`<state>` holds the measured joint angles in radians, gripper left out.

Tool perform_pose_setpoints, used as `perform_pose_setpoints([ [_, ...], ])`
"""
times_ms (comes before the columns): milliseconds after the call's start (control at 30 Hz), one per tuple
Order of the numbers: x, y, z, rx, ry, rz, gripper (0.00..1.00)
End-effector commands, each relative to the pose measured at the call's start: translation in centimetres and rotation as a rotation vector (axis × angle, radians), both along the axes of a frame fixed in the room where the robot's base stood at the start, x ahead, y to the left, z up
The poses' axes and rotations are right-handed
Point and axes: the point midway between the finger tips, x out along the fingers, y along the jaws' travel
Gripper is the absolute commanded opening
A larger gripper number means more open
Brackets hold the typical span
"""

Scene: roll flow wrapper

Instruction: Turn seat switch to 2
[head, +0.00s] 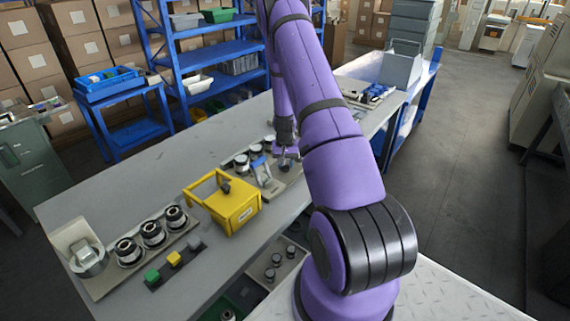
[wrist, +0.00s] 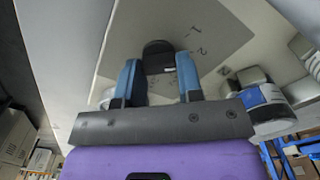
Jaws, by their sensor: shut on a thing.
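The seat switch (wrist: 158,50) is a black rounded knob on a pale plate in the wrist view. The printed marks 1 (wrist: 194,30) and 2 (wrist: 202,50) are on the plate to the right of the knob. My gripper (wrist: 158,72) has one blue finger on each side of the knob and is shut on it. Which mark the knob points to cannot be told. In the head view my gripper (head: 262,170) is down at a panel on the far part of the grey bench, and the knob is hidden there.
Round dark-topped parts (head: 241,163) stand close beside my gripper. A yellow open-handled box (head: 232,212) stands nearer on the bench. Several black and silver cylinders (head: 152,233) and coloured buttons (head: 174,258) are at the near left. The bench's left middle surface is clear.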

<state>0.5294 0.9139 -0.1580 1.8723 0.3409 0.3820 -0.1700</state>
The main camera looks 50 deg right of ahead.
Motion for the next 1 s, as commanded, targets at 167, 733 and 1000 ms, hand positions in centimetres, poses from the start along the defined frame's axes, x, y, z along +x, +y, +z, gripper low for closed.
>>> perform_pose_setpoints([
  [167, 0.03, 0.0, 0.04, 0.0, 0.0, -0.069, 0.1],
  [733, -0.01, -0.05, 0.05, -0.001, -0.001, -0.108, 0.1],
  [1000, -0.01, -0.04, 0.03, -0.001, -0.001, -0.107, 0.6],
])
